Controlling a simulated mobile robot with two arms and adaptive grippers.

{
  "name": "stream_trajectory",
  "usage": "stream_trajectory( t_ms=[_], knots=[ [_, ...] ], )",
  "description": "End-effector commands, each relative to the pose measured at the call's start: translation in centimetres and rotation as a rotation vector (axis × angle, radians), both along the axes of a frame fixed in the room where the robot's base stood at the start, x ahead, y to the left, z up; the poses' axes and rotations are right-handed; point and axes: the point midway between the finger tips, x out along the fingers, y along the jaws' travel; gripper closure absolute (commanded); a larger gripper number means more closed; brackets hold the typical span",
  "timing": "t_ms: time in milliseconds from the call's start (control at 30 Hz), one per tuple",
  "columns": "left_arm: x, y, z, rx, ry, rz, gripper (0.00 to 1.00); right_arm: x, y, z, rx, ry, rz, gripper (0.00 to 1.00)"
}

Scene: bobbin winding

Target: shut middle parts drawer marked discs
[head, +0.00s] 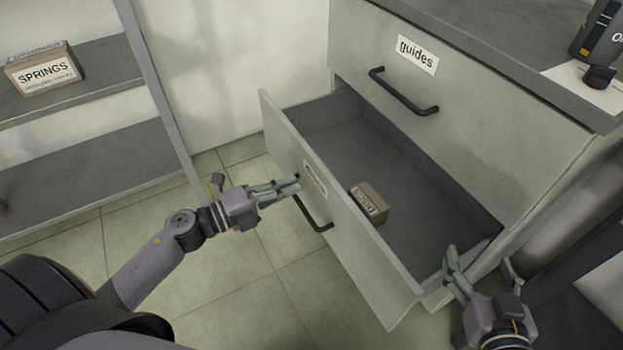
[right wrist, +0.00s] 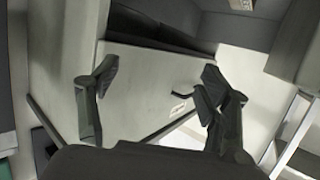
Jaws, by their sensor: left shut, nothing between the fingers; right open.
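The middle drawer (head: 385,262) is pulled well out of the cabinet in the head view. Its front carries a label (head: 315,179), too foreshortened to read, and a dark bar handle (head: 313,215). A small labelled box (head: 368,203) lies inside it. My left gripper (head: 294,186) is shut and empty, its fingertips at the drawer front beside the label and just above the handle; I cannot tell whether they touch. My right gripper (head: 484,262) is open and empty near the drawer's right front corner. In the right wrist view its open fingers (right wrist: 152,80) frame a pale panel with a small label and handle.
Above is a shut drawer labelled guides (head: 416,55). The cabinet top (head: 500,40) holds a dark device (head: 600,35) at the right. Shelves (head: 90,180) stand at the left with a SPRINGS box (head: 43,72). The tiled floor (head: 230,290) before the drawer is clear.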

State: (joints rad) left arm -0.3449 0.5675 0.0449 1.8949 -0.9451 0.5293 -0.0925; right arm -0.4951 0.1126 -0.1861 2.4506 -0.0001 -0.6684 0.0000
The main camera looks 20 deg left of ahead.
Motion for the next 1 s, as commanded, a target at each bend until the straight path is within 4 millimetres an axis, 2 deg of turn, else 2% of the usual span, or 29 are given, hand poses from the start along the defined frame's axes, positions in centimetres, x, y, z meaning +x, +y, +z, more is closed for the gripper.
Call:
stream_trajectory(
  t_ms=[100,333,867,1000],
  knots=[
    [2.0,-1.5,0.1,-0.002,-0.004,-0.001,1.0,0.4,0.2,0.8,0.013,-0.048,0.003,0.29],
    [4.1,-3.1,0.0,-0.002,0.0,0.002,1.0,0.8,0.5,2.1,0.03,-0.12,0.008,0.29],
    [4.5,-3.5,0.0,-0.002,0.001,0.001,1.0,0.8,0.6,2.4,0.032,-0.13,0.009,0.29],
    [4.5,-3.5,0.1,-0.002,0.002,0.002,1.0,0.6,0.5,1.9,0.025,-0.096,0.006,0.29]
  ],
)
